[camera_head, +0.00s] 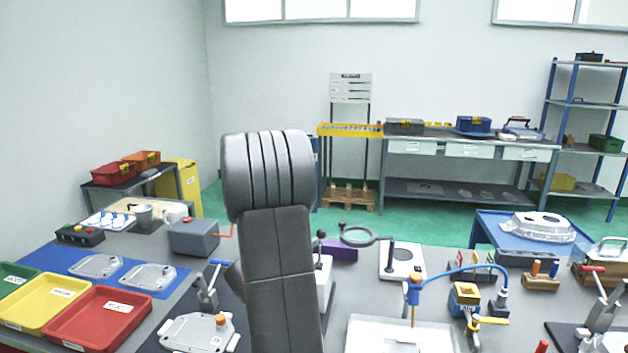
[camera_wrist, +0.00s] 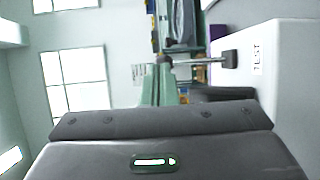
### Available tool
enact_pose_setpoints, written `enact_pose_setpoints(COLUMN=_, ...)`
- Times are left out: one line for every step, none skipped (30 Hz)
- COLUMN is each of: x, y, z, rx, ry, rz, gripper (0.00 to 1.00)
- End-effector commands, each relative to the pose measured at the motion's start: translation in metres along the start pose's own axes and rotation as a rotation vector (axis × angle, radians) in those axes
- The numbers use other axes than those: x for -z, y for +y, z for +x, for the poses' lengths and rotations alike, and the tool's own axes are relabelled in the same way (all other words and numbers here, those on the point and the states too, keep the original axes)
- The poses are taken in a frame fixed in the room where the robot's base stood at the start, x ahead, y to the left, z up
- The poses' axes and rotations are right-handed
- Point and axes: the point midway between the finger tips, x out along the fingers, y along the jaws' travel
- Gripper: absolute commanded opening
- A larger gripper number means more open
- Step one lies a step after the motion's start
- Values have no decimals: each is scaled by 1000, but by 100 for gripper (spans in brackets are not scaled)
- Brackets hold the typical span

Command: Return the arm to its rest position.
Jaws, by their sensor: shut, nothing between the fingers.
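My arm rises in the middle of the head view, its dark grey links upright over the bench. My gripper is hidden in that view. In the wrist view, the dark grey body of my gripper (camera_wrist: 155,124) fills the bottom, with several screws and a small lit strip. It is shut, with nothing held. The wrist picture is turned on its side, with the windows at left.
A white block marked TEST (camera_wrist: 285,88) is close on the wrist view's right.

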Motion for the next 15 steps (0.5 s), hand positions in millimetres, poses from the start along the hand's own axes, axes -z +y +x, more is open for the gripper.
enact_pose_setpoints(x=-1, y=-6, z=-3, rx=-27, ry=2, rz=10, gripper=0)
enact_pose_setpoints(x=-2, y=-7, z=-5, rx=-45, ry=3, rz=21, gripper=0)
enact_pose_setpoints(x=-3, y=-9, z=-7, rx=-68, ry=1, rz=31, gripper=0)
enact_pose_setpoints(x=-4, y=-10, z=-8, rx=-84, ry=0, rz=39, gripper=0)
enact_pose_setpoints(x=-4, y=-11, z=-10, rx=-101, ry=1, rz=48, gripper=0)
enact_pose_setpoints(x=-5, y=-13, z=-12, rx=-124, ry=3, rz=59, gripper=0)
enact_pose_setpoints(x=-6, y=-14, z=-13, rx=-140, ry=1, rz=67, gripper=0)
enact_pose_setpoints(x=-7, y=-15, z=-14, rx=-155, ry=1, rz=75, gripper=0)
enact_pose_setpoints(x=-8, y=-17, z=-16, rx=-176, ry=2, rz=86, gripper=0)
enact_pose_setpoints(x=-8, y=-18, z=-18, rx=-193, ry=2, rz=93, gripper=0)
enact_pose_setpoints(x=-9, y=-19, z=-19, rx=-209, ry=2, rz=102, gripper=0)
enact_pose_setpoints(x=-10, y=-21, z=-20, rx=-229, ry=1, rz=113, gripper=0)
enact_pose_setpoints(x=-10, y=-22, z=-22, rx=-244, ry=2, rz=120, gripper=0)
enact_pose_setpoints(x=-11, y=-23, z=-23, rx=-260, ry=3, rz=128, gripper=0)
enact_pose_setpoints(x=-12, y=-26, z=-25, rx=-280, ry=2, rz=137, gripper=0)
